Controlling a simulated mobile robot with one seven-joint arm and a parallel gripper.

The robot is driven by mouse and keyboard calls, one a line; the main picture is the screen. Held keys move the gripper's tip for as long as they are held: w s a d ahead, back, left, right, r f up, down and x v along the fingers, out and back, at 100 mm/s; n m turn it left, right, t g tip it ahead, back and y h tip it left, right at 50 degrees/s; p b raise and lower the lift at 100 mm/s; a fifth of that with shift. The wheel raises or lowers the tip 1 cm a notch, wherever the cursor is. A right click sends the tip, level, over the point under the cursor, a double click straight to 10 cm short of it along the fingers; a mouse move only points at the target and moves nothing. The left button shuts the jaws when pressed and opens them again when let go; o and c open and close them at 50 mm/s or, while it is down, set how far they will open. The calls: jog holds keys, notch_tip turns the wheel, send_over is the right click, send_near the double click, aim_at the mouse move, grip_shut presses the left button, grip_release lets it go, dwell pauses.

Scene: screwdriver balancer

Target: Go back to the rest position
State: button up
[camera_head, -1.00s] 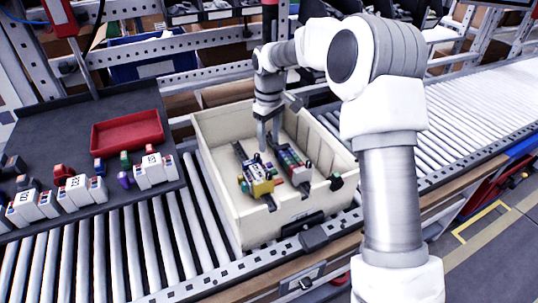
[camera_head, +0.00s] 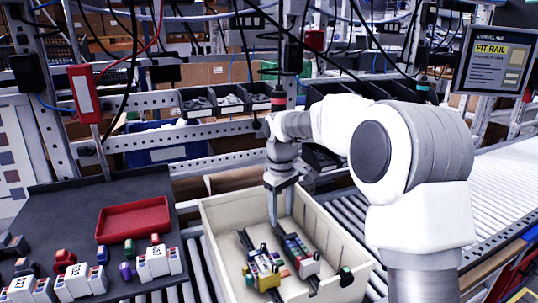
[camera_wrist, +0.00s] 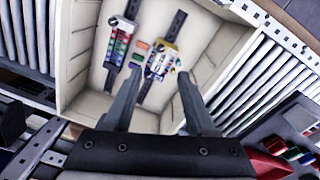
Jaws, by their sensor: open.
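My gripper (camera_head: 281,206) is open and empty above the cream crate (camera_head: 330,222), its fingers pointing down over the back part of the crate. In the wrist view my gripper (camera_wrist: 158,106) shows two spread fingers with nothing between them. Inside the crate lie two dark rails with coloured modules. The yellow and multicoloured assembly (camera_head: 264,270) is on the left, and the white and multicoloured assembly (camera_head: 300,256) is on the right. They also show in the wrist view as the yellow assembly (camera_wrist: 161,60) and the white assembly (camera_wrist: 119,42). The fingers look apart from both.
The crate stands on a roller conveyor (camera_head: 500,191). At left, a dark work surface (camera_head: 70,205) holds a red tray (camera_head: 133,220) and several small modules. Metal shelving with bins stands behind. A screen (camera_head: 494,60) reading "FIT RAIL" hangs at upper right.

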jog(key=s+d+r+m+t, duration=0.1)
jog(key=s+d+r+m, duration=0.15)
jog(key=s+r, duration=0.35)
jog(key=s+d+r+m+t, duration=0.2)
jog(key=s+d+r, duration=0.2)
jog(key=s, duration=0.5)
jog(key=s+d+f+m+t, duration=0.1)
jog(key=s+d+m, duration=0.1)
jog(key=s, duration=0.6)
jog(key=s+d+f+m+t, duration=0.1)
jog(key=s+m, duration=0.1)
jog(key=s, duration=0.5)
jog(key=shift+s+d+f, duration=0.3)
jog(key=shift+s+d, duration=0.05)
jog(key=shift+s, duration=0.05)
